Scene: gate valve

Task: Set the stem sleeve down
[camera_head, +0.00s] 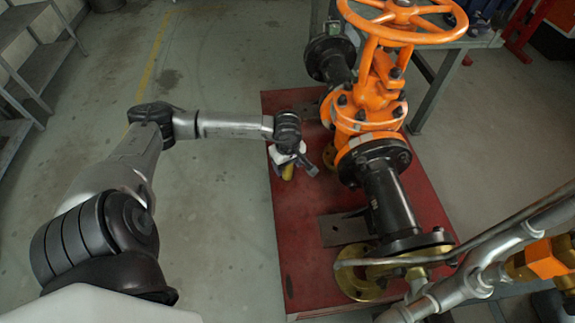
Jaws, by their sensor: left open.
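A small yellow brass piece (288,173), which looks like the stem sleeve, shows at the left edge of the red base plate (300,238). My left gripper (308,164) is open right at it, low over the plate, and partly covers it. I cannot tell whether the fingers touch the sleeve or whether it stands fully on the plate. The orange gate valve (368,100) with its handwheel (403,35) stands on the plate to the right of the gripper. My right gripper does not show.
A black flanged pipe (390,205) runs from the valve to brass flanges (360,285) at the front. Silver piping (480,270) crosses the lower right. A workbench (440,85) stands behind the valve. Shelves (30,60) stand at the far left. The floor left of the plate is clear.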

